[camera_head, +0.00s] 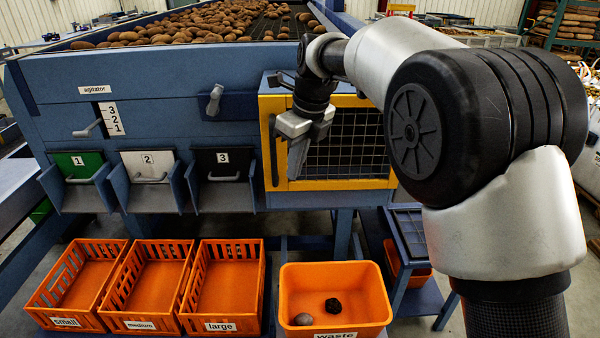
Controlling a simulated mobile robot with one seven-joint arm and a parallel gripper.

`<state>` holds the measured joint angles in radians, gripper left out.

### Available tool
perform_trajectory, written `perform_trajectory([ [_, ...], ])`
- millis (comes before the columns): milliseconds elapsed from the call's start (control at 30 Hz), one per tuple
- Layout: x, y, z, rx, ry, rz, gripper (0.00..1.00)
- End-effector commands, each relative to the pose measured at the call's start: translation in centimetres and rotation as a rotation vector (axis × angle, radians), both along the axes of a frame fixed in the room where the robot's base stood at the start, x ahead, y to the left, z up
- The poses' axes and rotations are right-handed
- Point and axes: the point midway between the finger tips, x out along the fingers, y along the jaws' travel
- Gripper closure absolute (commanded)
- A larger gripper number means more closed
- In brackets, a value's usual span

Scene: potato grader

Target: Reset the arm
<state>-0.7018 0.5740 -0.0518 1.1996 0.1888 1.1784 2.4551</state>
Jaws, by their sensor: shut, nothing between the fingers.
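My gripper (297,165) points downward in front of the yellow-framed mesh door (345,160) of the blue potato grader (55,80). Its fingers are shut with nothing visible between them. It hangs near the left part of the door frame; I cannot tell whether it touches the frame. My arm (440,100) is bent and reaches in from the right, hiding part of the door and the machine behind it.
Orange crates labelled small (52,315), medium (128,320) and large (208,322) stand empty below chutes 1, 2 and 3. An orange waste bin (340,275) holds a dark lump (333,305) and a brownish one (303,319). An agitator lever (88,128) and another handle (214,99) stick out of the panel.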

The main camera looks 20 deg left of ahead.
Motion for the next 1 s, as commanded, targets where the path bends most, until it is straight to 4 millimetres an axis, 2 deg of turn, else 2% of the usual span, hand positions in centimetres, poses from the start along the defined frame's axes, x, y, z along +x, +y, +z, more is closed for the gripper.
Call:
perform_trajectory([
  [200, 0.0, -0.5, 0.6, -0.001, -0.007, 0.011, 1.00],
  [267, 0.2, -1.8, 1.3, 0.000, -0.024, 0.039, 1.00],
  [333, 0.3, -4.3, 2.8, -0.005, -0.063, 0.107, 1.00],
  [367, 0.3, -5.8, 3.5, -0.009, -0.087, 0.148, 1.00],
  [467, -0.4, -12.1, 6.3, -0.040, -0.187, 0.333, 1.00],
  [500, -1.0, -14.8, 7.2, -0.060, -0.229, 0.418, 1.00],
  [600, -3.4, -21.2, 8.8, -0.128, -0.332, 0.637, 1.00],
  [667, -5.2, -24.8, 9.4, -0.179, -0.388, 0.770, 1.00],
  [700, -6.6, -27.0, 9.5, -0.217, -0.421, 0.860, 1.00],
  [800, -10.4, -32.1, 9.2, -0.324, -0.488, 1.084, 1.00],
  [900, -14.3, -36.1, 8.0, -0.440, -0.527, 1.301, 1.00],
  [1000, -17.6, -38.8, 6.4, -0.542, -0.537, 1.490, 1.00],
])
